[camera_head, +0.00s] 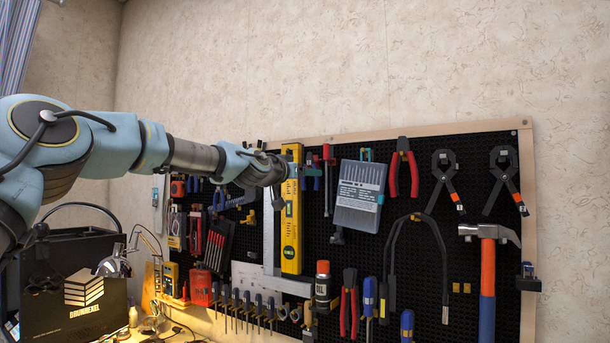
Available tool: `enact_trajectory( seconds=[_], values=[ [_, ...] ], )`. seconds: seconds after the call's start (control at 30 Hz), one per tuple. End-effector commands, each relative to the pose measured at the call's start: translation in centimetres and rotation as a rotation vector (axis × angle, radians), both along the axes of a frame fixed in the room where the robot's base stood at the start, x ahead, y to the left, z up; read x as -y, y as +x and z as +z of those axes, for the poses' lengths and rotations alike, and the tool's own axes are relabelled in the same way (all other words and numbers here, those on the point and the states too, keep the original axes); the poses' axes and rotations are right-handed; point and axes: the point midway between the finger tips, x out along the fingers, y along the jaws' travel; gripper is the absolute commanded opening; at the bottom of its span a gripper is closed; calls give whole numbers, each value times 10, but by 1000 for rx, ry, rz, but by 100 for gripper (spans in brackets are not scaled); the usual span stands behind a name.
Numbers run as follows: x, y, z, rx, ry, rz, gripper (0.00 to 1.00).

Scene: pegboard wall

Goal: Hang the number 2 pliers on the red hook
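Two dark pliers-like tools with orange tags hang at the upper right of the pegboard, one on the left (444,178) and one on the right (503,178). Their tag markings are too small to read. Red-handled pliers (414,176) hang to their left, and another red-handled pair (343,310) hangs lower down. I cannot tell which is number 2. I cannot make out a red hook for certain. My gripper (284,170) is in front of the board by the yellow level; its fingers are too small and hidden to tell whether they hold anything.
The black pegboard (465,260) is crowded with tools. A yellow level (291,225) and a metal square (268,235) are close to my gripper. A hammer (487,290) hangs at the right. A black box (75,285) and a lamp (114,264) stand at the lower left.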

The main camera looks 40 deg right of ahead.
Motion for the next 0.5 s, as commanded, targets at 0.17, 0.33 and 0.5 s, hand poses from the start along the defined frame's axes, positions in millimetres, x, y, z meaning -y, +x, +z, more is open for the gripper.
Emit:
enact_trajectory(
  seconds=[0.17,0.33,0.5],
  values=[
    [0,0,0,0,0,0,84],
    [0,0,0,0,0,0,100],
    [0,0,0,0,1,0,100]
  ],
)
